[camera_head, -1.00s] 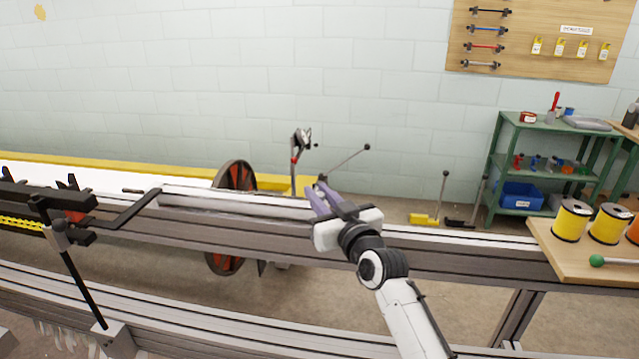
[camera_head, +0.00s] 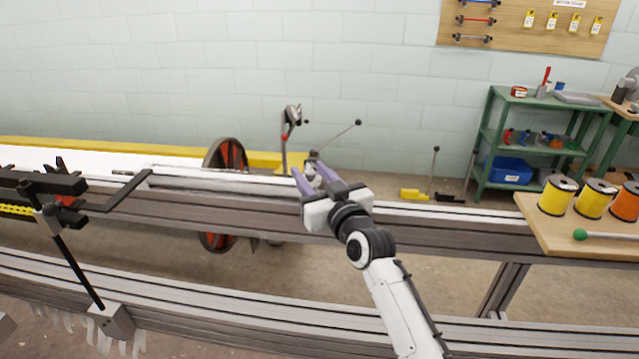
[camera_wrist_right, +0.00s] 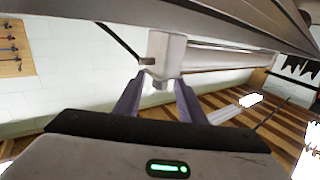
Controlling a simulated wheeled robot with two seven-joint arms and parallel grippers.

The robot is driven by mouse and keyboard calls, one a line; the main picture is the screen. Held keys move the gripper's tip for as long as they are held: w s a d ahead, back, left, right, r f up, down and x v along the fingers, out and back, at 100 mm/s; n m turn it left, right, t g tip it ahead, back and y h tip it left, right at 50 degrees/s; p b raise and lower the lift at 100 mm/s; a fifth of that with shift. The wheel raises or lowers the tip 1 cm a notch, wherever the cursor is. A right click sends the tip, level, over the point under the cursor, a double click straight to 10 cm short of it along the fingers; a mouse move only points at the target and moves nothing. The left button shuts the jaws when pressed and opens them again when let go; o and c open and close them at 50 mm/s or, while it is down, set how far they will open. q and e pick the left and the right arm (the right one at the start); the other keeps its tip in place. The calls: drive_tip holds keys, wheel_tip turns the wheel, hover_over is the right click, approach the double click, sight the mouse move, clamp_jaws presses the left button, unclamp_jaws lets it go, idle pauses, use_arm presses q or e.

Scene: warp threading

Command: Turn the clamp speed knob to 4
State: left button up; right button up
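My right gripper (camera_head: 311,172) is over the long grey beam (camera_head: 440,232) in the head view, its two purple fingers apart. My left gripper is not in view.
A red-and-black wheel (camera_head: 226,160) and a thin lever (camera_head: 340,137) stand behind the beam. A black bracket (camera_head: 115,193) is at left. Yellow spools (camera_head: 557,196) sit on a wooden board (camera_head: 548,232) at right, near a green shelf (camera_head: 490,140).

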drive_tip(key=v, duration=0.9)
drive_tip(key=shift+s, duration=0.4)
drive_tip(key=shift+d, duration=0.1)
